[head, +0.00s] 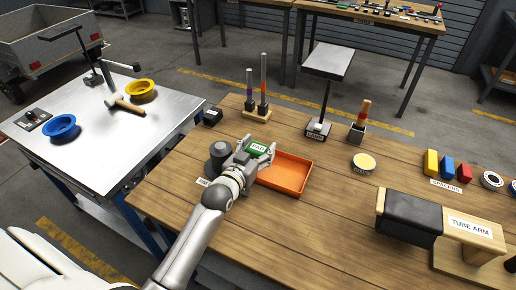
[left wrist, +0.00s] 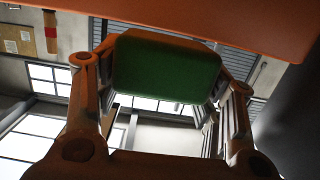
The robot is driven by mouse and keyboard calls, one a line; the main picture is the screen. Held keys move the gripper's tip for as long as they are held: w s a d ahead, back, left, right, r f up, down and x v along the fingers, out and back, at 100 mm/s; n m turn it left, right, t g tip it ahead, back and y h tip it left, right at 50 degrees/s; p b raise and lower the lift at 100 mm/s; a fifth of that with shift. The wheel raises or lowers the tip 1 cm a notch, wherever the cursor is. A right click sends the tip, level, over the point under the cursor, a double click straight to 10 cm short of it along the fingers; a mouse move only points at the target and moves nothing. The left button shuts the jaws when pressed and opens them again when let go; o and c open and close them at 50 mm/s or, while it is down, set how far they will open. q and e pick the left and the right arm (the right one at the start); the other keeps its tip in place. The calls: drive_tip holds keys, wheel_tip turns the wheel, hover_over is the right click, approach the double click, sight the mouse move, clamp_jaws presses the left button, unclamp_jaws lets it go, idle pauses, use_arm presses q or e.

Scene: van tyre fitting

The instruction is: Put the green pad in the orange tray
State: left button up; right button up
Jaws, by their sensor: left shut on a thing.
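The green pad (head: 259,148) is between the fingers of my left gripper (head: 257,151), at the upper left end of the orange tray (head: 287,176) in the head view. The left wrist view shows the green pad (left wrist: 166,68) from close by, with a finger of the left gripper on each side. The tray's orange surface (left wrist: 230,20) fills the top of that view. My left gripper is shut on the pad. The visible floor of the tray is bare. I cannot tell the exact height of the pad over the tray. My right gripper is not in view.
A dark grey cylinder (head: 220,153) stands close left of the gripper. A stand with two upright rods (head: 262,98) is behind it. A lamp (head: 324,75) and a yellow-topped tin (head: 363,163) are to the right. The wooden table is clear in front of the tray.

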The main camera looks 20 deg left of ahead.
use_arm(q)
drive_tip(key=shift+s+f, duration=0.25)
drive_tip(key=shift+f, duration=0.35)
drive_tip(key=o, duration=0.5)
drive_tip(key=shift+f, duration=0.1)
drive_tip(key=shift+o, duration=0.2)
drive_tip(key=shift+d, duration=0.1)
drive_tip(key=shift+f, duration=0.1)
drive_tip(key=shift+r, duration=0.55)
drive_tip(key=s, duration=0.3)
drive_tip(key=s+r, duration=0.1)
drive_tip(key=s, duration=0.3)
drive_tip(key=s+r, duration=0.1)
drive_tip(key=s, duration=0.2)
drive_tip(key=shift+s+a+b, duration=0.15)
drive_tip(key=shift+a+b, duration=0.15)
drive_tip(key=shift+b, duration=0.1)
drive_tip(key=shift+s+r, duration=0.3)
drive_tip(key=shift+s, duration=0.25)
